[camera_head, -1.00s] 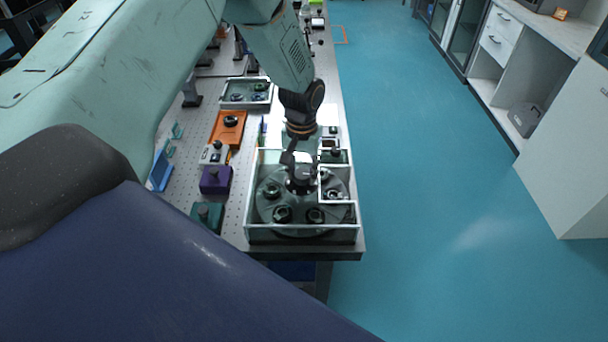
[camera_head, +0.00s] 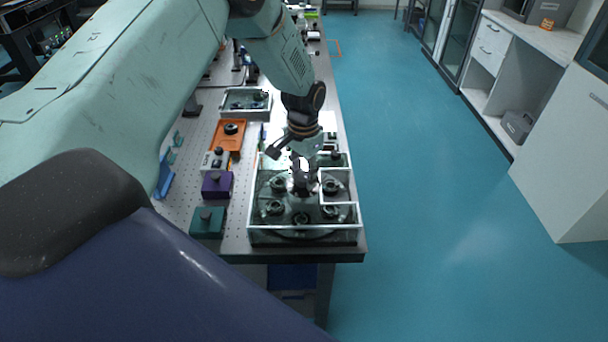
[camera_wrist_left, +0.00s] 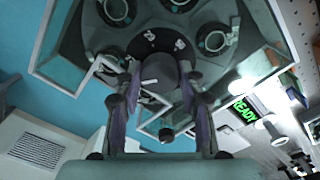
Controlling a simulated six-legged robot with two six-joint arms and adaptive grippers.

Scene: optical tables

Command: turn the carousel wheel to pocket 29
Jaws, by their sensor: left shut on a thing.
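The carousel wheel (camera_head: 289,208) is a grey disc with several dark round pockets. It sits inside a clear-walled enclosure with white edges (camera_head: 285,228) at the near end of the table. My left gripper (camera_head: 302,183) reaches down from above onto the wheel's centre. In the left wrist view, the gripper's fingers (camera_wrist_left: 159,88) are shut on the wheel's dark central hub (camera_wrist_left: 159,72), one on each side. The wheel (camera_wrist_left: 92,38) and its pockets also show around the hub there. My right gripper is not in view.
Left of the enclosure stand a dark green block (camera_head: 208,223), a purple block (camera_head: 217,184) and an orange tray (camera_head: 236,137). A green lit display (camera_wrist_left: 243,110) shows in the left wrist view. The blue floor (camera_head: 430,190) on the right is clear.

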